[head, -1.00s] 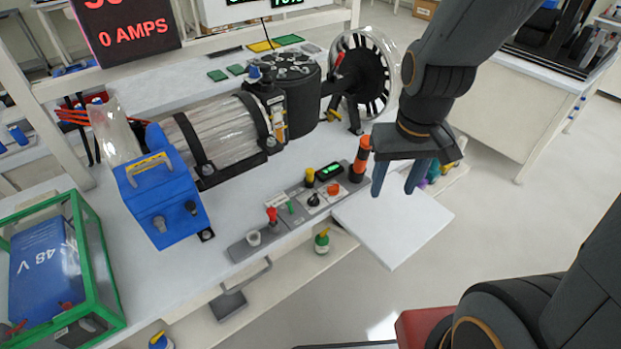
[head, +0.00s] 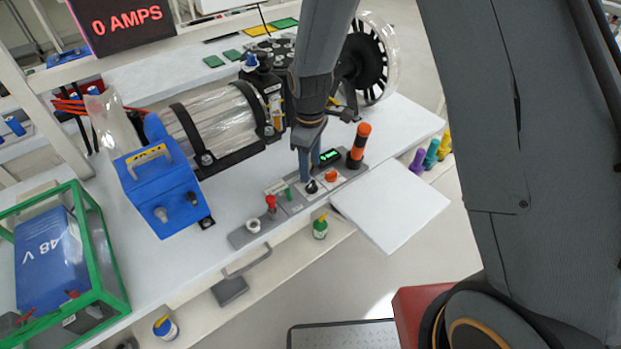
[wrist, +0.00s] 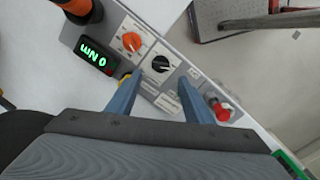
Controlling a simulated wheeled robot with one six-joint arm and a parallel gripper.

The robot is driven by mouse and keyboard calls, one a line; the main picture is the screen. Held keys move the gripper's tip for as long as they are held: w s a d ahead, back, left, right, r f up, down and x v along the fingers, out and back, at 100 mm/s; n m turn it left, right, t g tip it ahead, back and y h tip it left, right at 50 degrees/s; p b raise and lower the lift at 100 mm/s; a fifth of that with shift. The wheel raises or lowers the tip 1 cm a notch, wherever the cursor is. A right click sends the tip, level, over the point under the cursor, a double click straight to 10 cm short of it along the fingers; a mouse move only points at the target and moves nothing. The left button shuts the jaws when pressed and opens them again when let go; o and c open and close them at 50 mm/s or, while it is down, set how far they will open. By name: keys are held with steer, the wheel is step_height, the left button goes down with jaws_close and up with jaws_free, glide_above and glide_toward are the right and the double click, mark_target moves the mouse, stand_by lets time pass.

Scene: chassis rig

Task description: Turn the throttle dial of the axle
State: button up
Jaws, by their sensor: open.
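A grey control strip (head: 238,241) lies along the front edge of the white bench. It carries a black dial (head: 312,187) and an orange dial (head: 331,176), each on a pale plate. They also show in the wrist view, the black dial (wrist: 161,64) between and just beyond my fingertips and the orange dial (wrist: 131,42) to its upper left. I cannot read which one is the throttle. My gripper (head: 308,167) points down over the strip, open and empty. Its blue fingers (wrist: 160,82) stand apart. Contact with the strip is unclear.
A lit green display (wrist: 95,56) and an orange-black post (head: 358,146) stand close to the dials. A red knob (head: 271,203) is on the other side. Behind is the motor cylinder (head: 217,125); a blue box (head: 160,190) sits left. A white board (head: 395,205) juts out right.

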mark_target(311, 183)
steer(key=shift+f+p, duration=0.8)
steer(key=shift+f, duration=2.35)
steer(key=c, duration=1)
steer(key=shift+c, duration=0.2)
